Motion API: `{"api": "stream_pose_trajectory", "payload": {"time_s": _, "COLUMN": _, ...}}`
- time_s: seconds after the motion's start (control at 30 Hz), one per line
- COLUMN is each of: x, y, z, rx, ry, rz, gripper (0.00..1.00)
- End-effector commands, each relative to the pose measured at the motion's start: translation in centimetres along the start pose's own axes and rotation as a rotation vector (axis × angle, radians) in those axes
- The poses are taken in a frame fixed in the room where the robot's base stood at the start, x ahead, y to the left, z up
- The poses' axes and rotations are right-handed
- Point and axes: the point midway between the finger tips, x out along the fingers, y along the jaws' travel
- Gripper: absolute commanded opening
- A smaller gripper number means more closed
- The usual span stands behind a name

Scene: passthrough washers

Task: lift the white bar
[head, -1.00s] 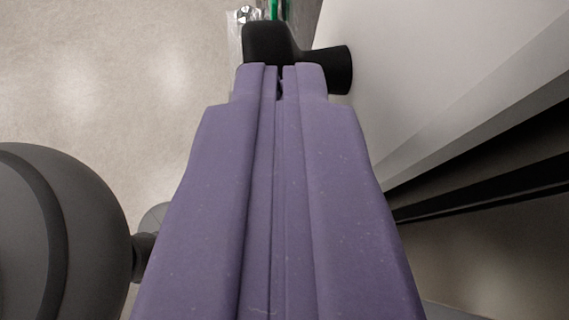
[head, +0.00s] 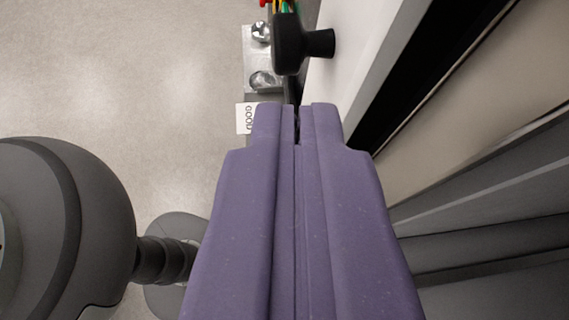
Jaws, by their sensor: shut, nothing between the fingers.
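My purple gripper (head: 298,108) fills the lower middle of the head view. Its two fingers lie together with only a thin dark slit between them, and they hold nothing. I cannot make out a white bar for certain. A white panel (head: 355,45) with a grey edge stands at the upper right. A black knob (head: 290,44) on a short stem sticks out from the left side of this panel. The knob is just beyond my fingertips in the picture and apart from them. What lies under my gripper is hidden.
A small white card reading "GOOD" (head: 245,118) shows left of my fingertips. Beyond it is a clear bag or tray (head: 257,60) with metal parts, then coloured pieces (head: 284,6) at the top edge. Grey panels (head: 500,220) fill the right side.

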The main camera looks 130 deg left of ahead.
Motion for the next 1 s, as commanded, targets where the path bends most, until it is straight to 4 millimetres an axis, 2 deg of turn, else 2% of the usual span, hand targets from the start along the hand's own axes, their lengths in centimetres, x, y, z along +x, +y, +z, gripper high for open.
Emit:
{"api": "stream_pose_trajectory", "payload": {"time_s": 0.2, "x": -3.7, "y": 0.1, "z": 0.2, "rx": 0.001, "ry": 0.000, "rz": 0.005, "gripper": 0.00}}
{"api": "stream_pose_trajectory", "payload": {"time_s": 0.33, "x": -4.9, "y": 0.1, "z": 0.2, "rx": 0.000, "ry": 0.000, "rz": 0.003, "gripper": 0.00}}
{"api": "stream_pose_trajectory", "payload": {"time_s": 1.0, "x": -5.3, "y": 0.1, "z": 0.3, "rx": 0.001, "ry": -0.001, "rz": 0.002, "gripper": 0.00}}
